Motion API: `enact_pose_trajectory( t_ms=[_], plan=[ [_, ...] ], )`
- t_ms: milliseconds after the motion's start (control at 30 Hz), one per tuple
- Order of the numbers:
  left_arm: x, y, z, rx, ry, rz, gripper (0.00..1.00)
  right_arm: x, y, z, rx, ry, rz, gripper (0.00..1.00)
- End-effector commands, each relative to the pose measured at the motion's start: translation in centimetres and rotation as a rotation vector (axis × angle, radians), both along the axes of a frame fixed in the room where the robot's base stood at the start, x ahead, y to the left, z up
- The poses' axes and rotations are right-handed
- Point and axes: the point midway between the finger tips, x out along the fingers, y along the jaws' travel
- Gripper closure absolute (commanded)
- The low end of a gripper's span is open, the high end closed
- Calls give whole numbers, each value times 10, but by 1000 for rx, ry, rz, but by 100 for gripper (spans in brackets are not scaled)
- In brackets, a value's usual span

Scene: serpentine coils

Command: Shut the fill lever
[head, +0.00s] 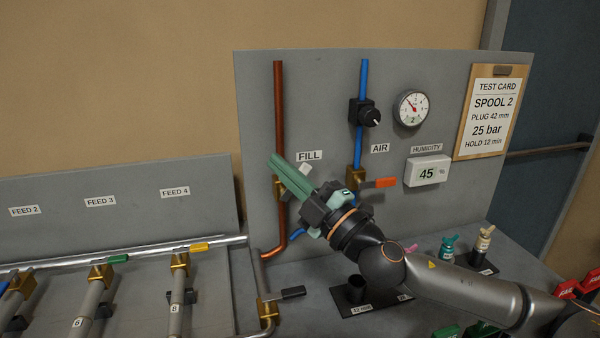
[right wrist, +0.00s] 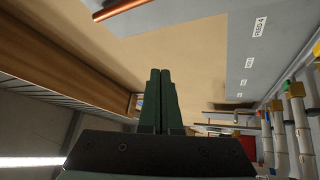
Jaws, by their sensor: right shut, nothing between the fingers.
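The fill valve (head: 278,190) is a brass body on the copper pipe, below and left of the FILL label (head: 309,155). A pale lever (head: 305,171) shows beside it, tilted up to the right and partly hidden behind my right gripper. My right gripper (head: 273,161) has its green fingers shut and empty, pointing up and left across the front of the valve. I cannot tell whether the fingers touch the lever. In the right wrist view the shut fingers (right wrist: 159,74) show with nothing between them. My left gripper is not in view.
The air valve with its orange lever (head: 385,183) stands close to the right of my gripper. A gauge (head: 411,108), humidity display (head: 428,171) and test card (head: 492,110) are farther right. Feed pipes with coloured levers (head: 118,259) lie at the left.

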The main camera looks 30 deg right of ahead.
Motion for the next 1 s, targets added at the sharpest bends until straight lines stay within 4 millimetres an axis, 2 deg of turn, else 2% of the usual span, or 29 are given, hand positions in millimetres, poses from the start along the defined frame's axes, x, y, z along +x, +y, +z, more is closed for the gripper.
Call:
enact_pose_trajectory(
  t_ms=[100, 200, 300, 433, 633, 1000],
  plan=[
    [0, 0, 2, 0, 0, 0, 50, -14, -15, -25, 101, 103, -94, 100],
    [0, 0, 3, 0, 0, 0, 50, -23, -24, -40, 153, 164, -155, 100],
    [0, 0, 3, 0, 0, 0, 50, -27, -30, -49, 177, 199, -189, 100],
    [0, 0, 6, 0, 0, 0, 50, -25, -32, -50, 188, 210, -203, 100],
    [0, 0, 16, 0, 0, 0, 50, -2, -32, -42, 189, 207, -203, 100],
    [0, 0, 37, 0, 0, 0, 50, 60, -30, -30, 187, 206, -203, 100]
  ],
)
